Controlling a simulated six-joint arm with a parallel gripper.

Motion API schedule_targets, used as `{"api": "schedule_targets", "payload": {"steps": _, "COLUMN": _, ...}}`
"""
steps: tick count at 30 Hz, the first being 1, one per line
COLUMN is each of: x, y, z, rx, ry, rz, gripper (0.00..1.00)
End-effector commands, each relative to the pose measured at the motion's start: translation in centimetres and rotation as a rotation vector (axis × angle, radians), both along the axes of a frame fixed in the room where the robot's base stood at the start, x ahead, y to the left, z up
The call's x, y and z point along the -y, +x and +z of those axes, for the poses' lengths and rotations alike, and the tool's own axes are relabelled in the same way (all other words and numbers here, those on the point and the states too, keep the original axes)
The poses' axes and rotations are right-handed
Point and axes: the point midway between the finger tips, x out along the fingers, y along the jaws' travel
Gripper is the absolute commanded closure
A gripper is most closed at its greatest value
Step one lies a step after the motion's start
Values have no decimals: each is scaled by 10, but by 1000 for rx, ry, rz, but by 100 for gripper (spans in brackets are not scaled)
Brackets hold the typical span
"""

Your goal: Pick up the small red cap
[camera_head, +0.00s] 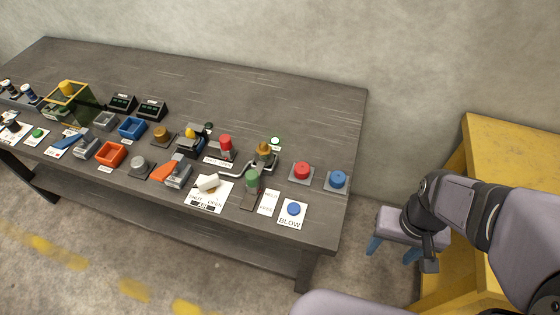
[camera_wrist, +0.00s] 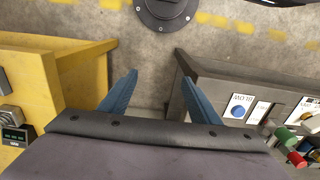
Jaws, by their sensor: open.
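A short round red cap (camera_head: 302,168) sits on a small grey square plate near the right end of the workbench. My gripper (camera_head: 393,250) is to the right of the bench, well apart from both red pieces. In the wrist view its blue fingers (camera_wrist: 157,62) are spread, with nothing between them.
A blue cap (camera_head: 338,180) on a similar plate is right of the red cap.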

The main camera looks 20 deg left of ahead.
Motion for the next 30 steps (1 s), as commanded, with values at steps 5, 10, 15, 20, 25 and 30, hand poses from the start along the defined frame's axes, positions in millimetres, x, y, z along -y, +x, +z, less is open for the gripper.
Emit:
{"api": "schedule_targets", "payload": {"steps": 5, "x": -1, "y": 1, "z": 0, "rx": 0, "ry": 0, "rz": -6, "gripper": 43}}
{"api": "schedule_targets", "payload": {"steps": 10, "x": -6, "y": 16, "z": 2, "rx": 4, "ry": 3, "rz": -88, "gripper": 43}}
{"api": "schedule_targets", "payload": {"steps": 15, "x": -24, "y": 51, "z": 7, "rx": 11, "ry": 14, "rz": -303, "gripper": 43}}
{"api": "schedule_targets", "payload": {"steps": 20, "x": -53, "y": 95, "z": 10, "rx": 16, "ry": 31, "rz": -591, "gripper": 43}}
{"api": "schedule_targets", "payload": {"steps": 25, "x": -91, "y": 137, "z": 9, "rx": 11, "ry": 55, "rz": -916, "gripper": 43}}
{"api": "schedule_targets", "payload": {"steps": 30, "x": -135, "y": 173, "z": 4, "rx": -3, "ry": 78, "rz": -1238, "gripper": 43}}
